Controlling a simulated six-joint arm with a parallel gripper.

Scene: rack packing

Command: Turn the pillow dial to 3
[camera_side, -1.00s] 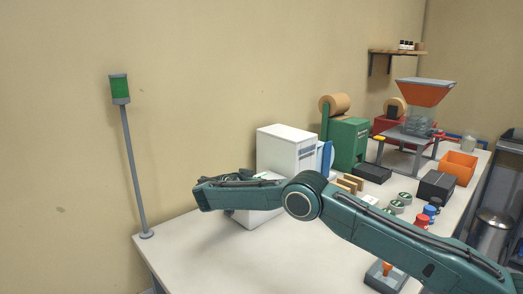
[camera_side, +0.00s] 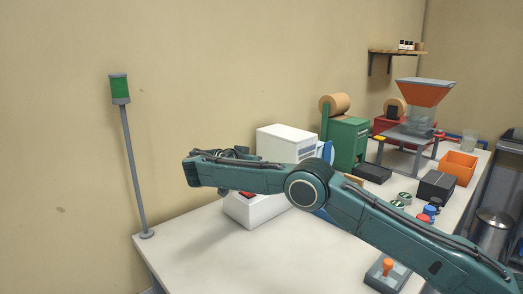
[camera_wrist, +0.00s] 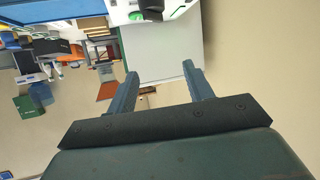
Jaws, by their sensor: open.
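A white machine (camera_side: 287,146) with a lower white front part (camera_side: 254,208) stands on the table behind my arm in the side view. A small red area shows on that front part, partly covered by my arm. A white machine surface also fills the top centre of the wrist view (camera_wrist: 165,55), with a dark knob-like part (camera_wrist: 150,8) and a green spot near the top edge. I cannot tell if the knob is the pillow dial, and no number on it is readable. My gripper (camera_wrist: 160,69) is open and empty, apart from the knob. The side view does not show its fingers clearly.
A green machine (camera_side: 348,143) with a brown roll stands behind. An orange hopper (camera_side: 422,93), an orange bin (camera_side: 456,167) and dark boxes stand to the right. A joystick box (camera_side: 387,275) sits at the front. A lamp pole (camera_side: 128,170) stands at the left; the front left table is clear.

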